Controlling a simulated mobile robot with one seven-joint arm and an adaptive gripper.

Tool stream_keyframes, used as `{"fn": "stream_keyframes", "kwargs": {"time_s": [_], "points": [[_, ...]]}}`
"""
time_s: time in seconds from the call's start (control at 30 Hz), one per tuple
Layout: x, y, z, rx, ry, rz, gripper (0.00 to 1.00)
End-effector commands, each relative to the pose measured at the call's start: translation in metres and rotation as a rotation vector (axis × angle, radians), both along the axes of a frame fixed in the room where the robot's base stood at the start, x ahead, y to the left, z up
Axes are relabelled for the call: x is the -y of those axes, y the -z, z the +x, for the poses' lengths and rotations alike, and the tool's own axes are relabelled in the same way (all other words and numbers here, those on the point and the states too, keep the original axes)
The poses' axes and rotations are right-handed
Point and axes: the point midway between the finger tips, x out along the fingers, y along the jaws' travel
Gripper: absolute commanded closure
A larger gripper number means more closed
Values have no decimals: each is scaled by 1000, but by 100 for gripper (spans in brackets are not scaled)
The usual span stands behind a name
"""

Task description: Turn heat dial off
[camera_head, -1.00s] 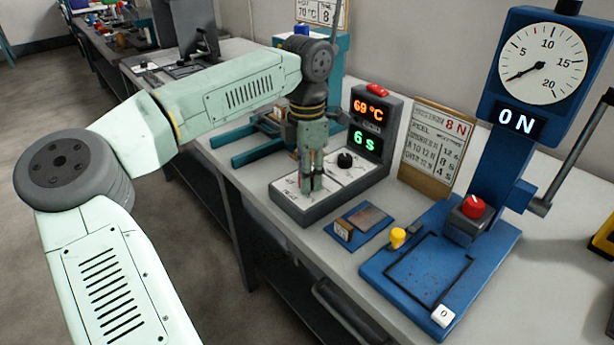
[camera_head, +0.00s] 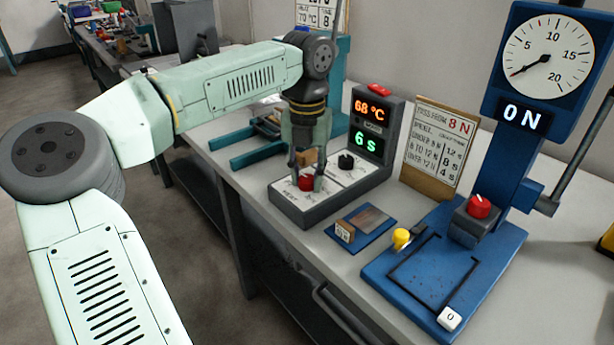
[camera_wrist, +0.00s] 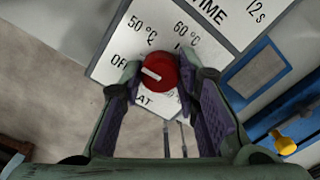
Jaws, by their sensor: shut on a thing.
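The red heat dial (camera_wrist: 161,73) is on a grey control box (camera_head: 296,213) with a white printed face. The box's display (camera_head: 371,107) reads 68 °C in orange and 6 s in green. The fingers hide part of the dial face's lettering.
A black time dial (camera_head: 346,161) sits right of the heat dial on the same box. A small blue plate (camera_head: 372,222) and a notice board (camera_head: 440,147) lie between.

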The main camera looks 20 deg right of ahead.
Motion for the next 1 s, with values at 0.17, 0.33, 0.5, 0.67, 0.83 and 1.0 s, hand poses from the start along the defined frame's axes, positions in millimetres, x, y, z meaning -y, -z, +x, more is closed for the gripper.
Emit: {"fn": "stream_keyframes", "kwargs": {"time_s": [0.17,0.33,0.5,0.67,0.83,1.0], "points": [[-1,1,0,0,-157,1,99],[-1,1,0,0,-285,1,99],[0,1,0,-1,-381,2,99],[0,1,0,-2,-439,1,99],[0,0,-1,-2,-471,1,99],[0,0,-1,-2,-480,1,99]]}}
